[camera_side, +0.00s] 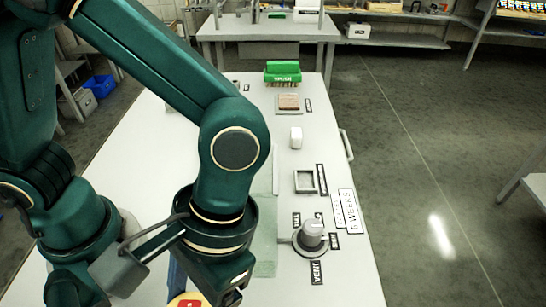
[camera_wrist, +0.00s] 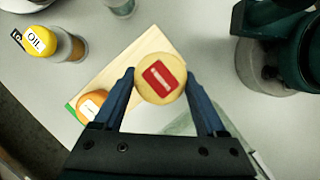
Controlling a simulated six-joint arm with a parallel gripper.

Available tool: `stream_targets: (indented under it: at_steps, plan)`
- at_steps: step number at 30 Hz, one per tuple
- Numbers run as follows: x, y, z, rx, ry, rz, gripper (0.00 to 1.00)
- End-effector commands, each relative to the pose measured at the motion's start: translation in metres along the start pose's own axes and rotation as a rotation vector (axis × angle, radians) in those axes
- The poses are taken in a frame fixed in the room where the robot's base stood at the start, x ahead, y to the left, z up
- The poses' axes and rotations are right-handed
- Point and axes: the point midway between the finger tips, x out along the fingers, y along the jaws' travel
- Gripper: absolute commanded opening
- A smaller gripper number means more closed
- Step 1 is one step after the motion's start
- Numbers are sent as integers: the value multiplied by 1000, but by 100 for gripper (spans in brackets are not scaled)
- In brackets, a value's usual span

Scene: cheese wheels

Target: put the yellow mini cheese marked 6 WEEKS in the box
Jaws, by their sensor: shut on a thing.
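My gripper (camera_wrist: 160,76) is shut on a round yellow mini cheese (camera_wrist: 161,93) with a red label, one finger on each side. The label's writing is too small to read. The cheese is over a pale wooden board (camera_wrist: 150,44) in the wrist view; I cannot tell its height above it. The cheese also shows at the bottom edge of the side view (camera_side: 184,299), partly cut off beside my gripper (camera_side: 228,292). A 6 WEEKS card (camera_side: 351,212) lies on the table's right. No box for the cheese is clearly identifiable.
An orange cheese (camera_wrist: 91,106) with a white label sits on the board's left end. A yellow-topped OIL jar (camera_wrist: 41,42) stands left of it. A grey square frame (camera_side: 296,182), a grey knob device (camera_side: 312,235) and a green block (camera_side: 283,70) are along the table's right.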

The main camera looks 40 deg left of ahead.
Motion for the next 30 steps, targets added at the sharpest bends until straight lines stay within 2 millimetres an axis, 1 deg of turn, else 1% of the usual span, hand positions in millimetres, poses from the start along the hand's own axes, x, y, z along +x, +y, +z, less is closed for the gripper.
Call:
stream_targets:
  at_steps: [1,3,9,15,20,23,26,30]
  plan:
    - [-10,-6,-7,-6,4,8,13]
    - [-22,-16,-13,-6,5,7,13]
    - [-53,-41,-30,-4,4,5,13]
    - [-71,-55,-40,2,2,3,13]
    - [-78,-66,-45,66,0,-15,13]
    - [-83,-82,-57,50,2,-6,13]
    - [-88,-104,-71,4,1,14,13]
    - [-94,-139,-87,-90,3,51,13]
